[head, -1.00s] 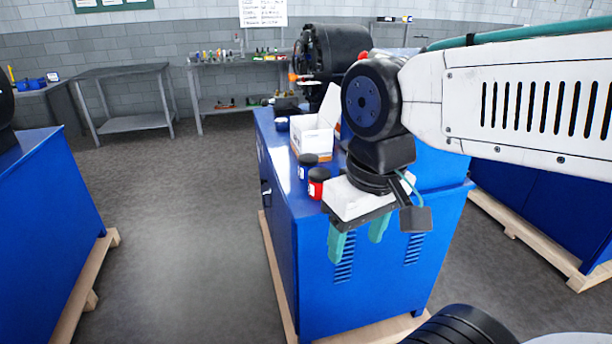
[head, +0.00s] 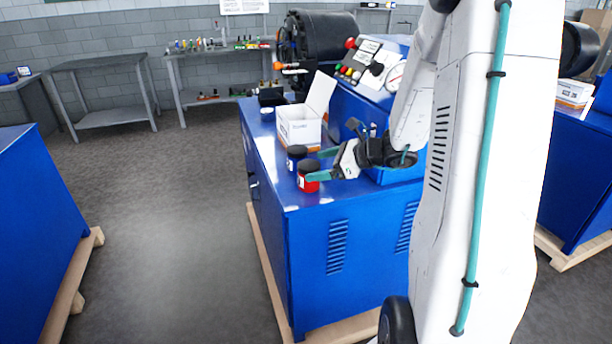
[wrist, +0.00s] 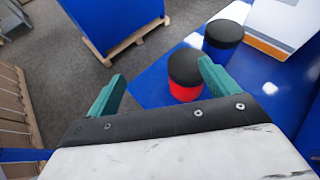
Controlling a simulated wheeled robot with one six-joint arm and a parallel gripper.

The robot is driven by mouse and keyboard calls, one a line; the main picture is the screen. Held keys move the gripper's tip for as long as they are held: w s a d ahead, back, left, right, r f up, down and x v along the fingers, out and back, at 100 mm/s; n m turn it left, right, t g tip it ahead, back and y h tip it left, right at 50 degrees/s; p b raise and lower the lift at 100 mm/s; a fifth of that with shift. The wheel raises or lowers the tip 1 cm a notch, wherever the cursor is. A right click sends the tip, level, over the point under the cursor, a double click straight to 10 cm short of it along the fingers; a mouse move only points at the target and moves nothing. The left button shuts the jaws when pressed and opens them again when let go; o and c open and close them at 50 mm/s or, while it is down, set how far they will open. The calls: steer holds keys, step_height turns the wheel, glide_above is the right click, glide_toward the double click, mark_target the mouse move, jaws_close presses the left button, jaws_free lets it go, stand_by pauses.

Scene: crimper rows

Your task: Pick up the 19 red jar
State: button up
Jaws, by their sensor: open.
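The red jar (head: 308,184) with a black lid and a small white label stands upright near the front left edge of the blue machine top. I cannot read a number on it. My gripper (head: 316,165) is open, its teal fingers pointing left, at the jar's height and close to it. In the wrist view the red jar (wrist: 186,92) shows just past the fingertips, nearer the right finger than the middle of the open gripper (wrist: 161,72). Nothing is held. Whether a finger touches the jar I cannot tell.
A blue jar (head: 292,163) with a black lid stands just behind the red one; it also shows in the wrist view (wrist: 219,53). Behind it is an open white box (head: 298,128). A control panel (head: 365,65) rises at the back right. The floor to the left is clear.

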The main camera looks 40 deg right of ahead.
mark_target(309, 169)
steer(key=d, duration=0.1)
steer(key=d+f+m, duration=0.1)
steer(key=d+f+m+h, duration=0.1)
steer(key=shift+w+d+t, duration=0.25)
steer(key=shift+t, duration=0.15)
steer(key=shift+w+d+f+m, duration=0.15)
steer(key=shift+w+m, duration=0.1)
steer(key=shift+m, duration=0.05)
steer(key=x, duration=0.7)
steer(key=shift+f, duration=0.2)
steer(key=shift+r, duration=0.1)
steer(key=c, duration=1.5)
steer(key=shift+c, duration=0.2)
steer(key=shift+r, duration=0.1)
